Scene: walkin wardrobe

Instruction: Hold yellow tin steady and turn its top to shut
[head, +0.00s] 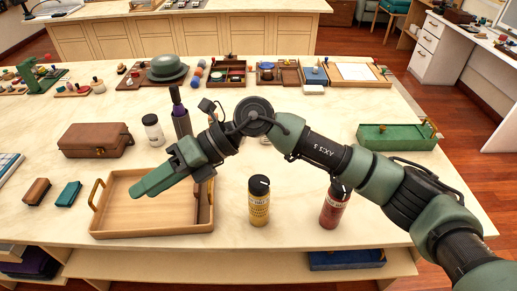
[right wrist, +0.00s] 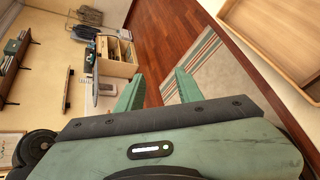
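The yellow tin (head: 259,205) stands upright on the pale counter near its front edge, in the head view. Its black top (head: 259,184) is on it and has a light mark; I cannot tell whether it is shut. My right gripper (head: 138,192) is above the wooden tray, left of the tin and apart from it. In the right wrist view its two fingers (right wrist: 159,90) are apart with nothing between them. The tin does not show in the right wrist view. My left gripper is not in view.
A red tin (head: 332,210) with a black top stands right of the yellow tin. The wooden tray (head: 150,226) with brass handles lies left of it. A white jar (head: 153,133), a dark purple bottle (head: 180,118) and a brown case (head: 95,140) stand behind. The counter between the two tins is clear.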

